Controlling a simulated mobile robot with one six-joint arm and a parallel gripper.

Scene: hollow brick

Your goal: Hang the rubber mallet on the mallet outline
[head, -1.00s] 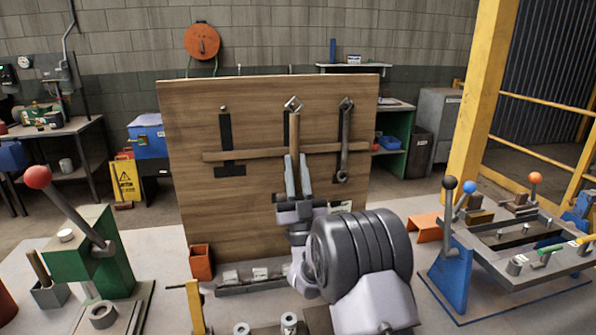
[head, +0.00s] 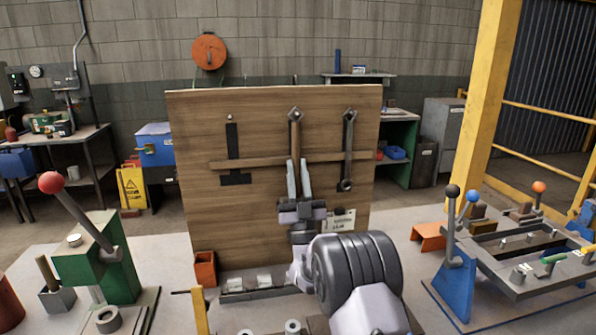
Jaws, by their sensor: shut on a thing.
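The ring is at the height of the board's upper pegs. I cannot tell whether it is around a peg or only in front of it.
A wrench (head: 348,150) hangs to the right, close to the mallet. A black tool outline (head: 233,155) with a bare peg (head: 230,117) is at left. A wooden rail (head: 260,160) crosses the board. An orange bin (head: 205,268) stands at its foot.

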